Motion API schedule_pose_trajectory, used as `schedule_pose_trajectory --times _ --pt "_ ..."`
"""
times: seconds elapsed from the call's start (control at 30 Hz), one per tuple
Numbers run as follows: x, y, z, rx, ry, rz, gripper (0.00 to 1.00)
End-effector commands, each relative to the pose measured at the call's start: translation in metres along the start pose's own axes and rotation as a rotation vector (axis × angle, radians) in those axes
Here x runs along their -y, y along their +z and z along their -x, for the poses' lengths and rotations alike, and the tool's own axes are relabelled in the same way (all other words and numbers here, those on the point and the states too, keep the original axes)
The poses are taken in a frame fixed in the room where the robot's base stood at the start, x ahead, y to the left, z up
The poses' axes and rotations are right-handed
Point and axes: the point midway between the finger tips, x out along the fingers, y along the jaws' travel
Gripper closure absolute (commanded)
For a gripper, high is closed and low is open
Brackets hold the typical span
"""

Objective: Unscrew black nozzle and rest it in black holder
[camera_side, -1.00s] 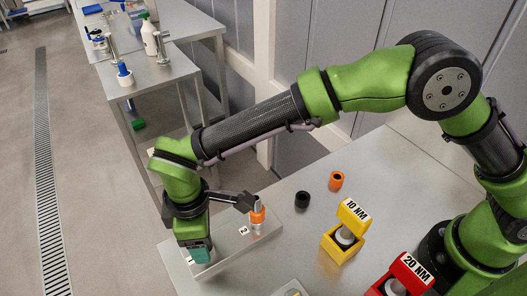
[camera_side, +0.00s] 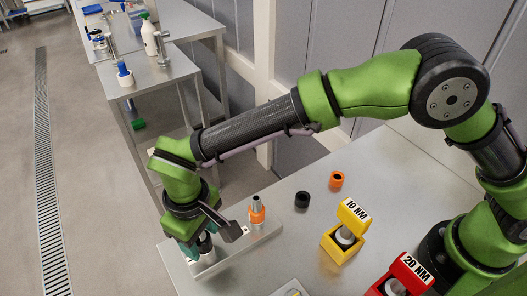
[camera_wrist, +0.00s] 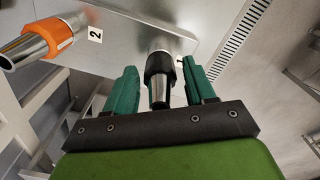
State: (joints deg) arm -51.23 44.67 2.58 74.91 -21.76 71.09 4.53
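The black nozzle (camera_wrist: 158,68) has a metal tip and a black collar and stands on the metal block (camera_side: 232,252) beside the label 1. In the side view the nozzle (camera_side: 206,243) is partly covered by my gripper. My gripper (camera_wrist: 157,78) is open in the wrist view, with one green finger on each side of the nozzle and visible gaps to both. The black holder (camera_side: 302,200) looks like a short black ring on the table, right of the block. It is empty as far as I can see.
An orange-collared nozzle (camera_side: 257,212) stands on the same block by label 2, close to my gripper. An orange ring holder (camera_side: 336,180) is behind the black one. A yellow 10 NM box (camera_side: 345,240) and a red 20 NM box (camera_side: 400,283) stand to the right.

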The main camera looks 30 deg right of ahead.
Motion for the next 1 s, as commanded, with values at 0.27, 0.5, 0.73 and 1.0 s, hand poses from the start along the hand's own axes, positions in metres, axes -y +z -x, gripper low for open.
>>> schedule_pose_trajectory --times 0.27,0.5,0.73,1.0 --pt "0.0 0.0 -0.0002 0.0 0.0 0.001 0.89" --pt "-0.0003 -0.0002 0.0001 0.001 -0.002 0.112 1.0" --pt "-0.0003 -0.0003 0.0003 0.0 -0.001 0.525 1.0" --pt "0.0001 -0.0001 0.0008 0.0 -0.002 0.941 1.0"
